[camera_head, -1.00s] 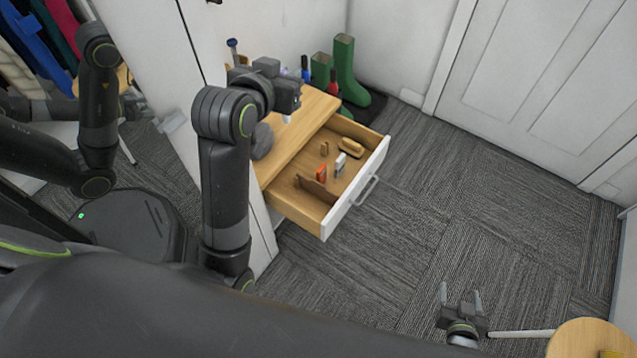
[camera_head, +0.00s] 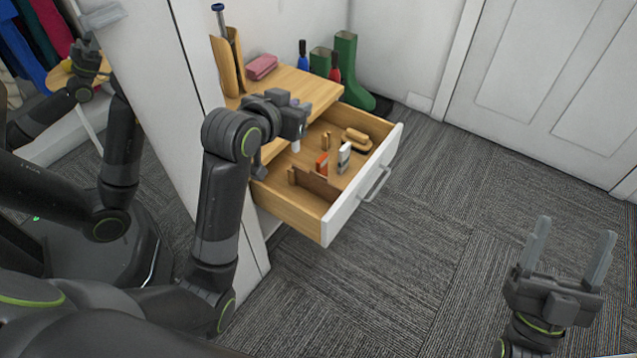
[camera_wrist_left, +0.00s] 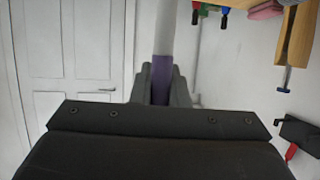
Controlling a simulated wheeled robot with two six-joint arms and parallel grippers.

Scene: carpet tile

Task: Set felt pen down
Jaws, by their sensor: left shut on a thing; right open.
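My left gripper (camera_head: 298,132) is shut on a felt pen. In the left wrist view the felt pen (camera_wrist_left: 162,80) is purple between the fingers and pale lavender-white beyond them. In the head view only a small white end of it (camera_head: 296,147) shows below the gripper; the rest is hidden. The gripper is above the back part of the open wooden drawer (camera_head: 283,208), near the cabinet top's front edge. I cannot tell how high the pen is above the drawer floor. My right gripper (camera_head: 570,250) is open and empty over the carpet at the right.
The drawer holds an orange item (camera_head: 322,164), a grey-white item (camera_head: 345,157), a wooden brush (camera_head: 357,139) and a small wooden block (camera_head: 326,140). A low divider crosses it. A pink case (camera_head: 262,67) and a wooden holder (camera_head: 228,68) stand on the cabinet top. Green boots (camera_head: 346,65) are behind.

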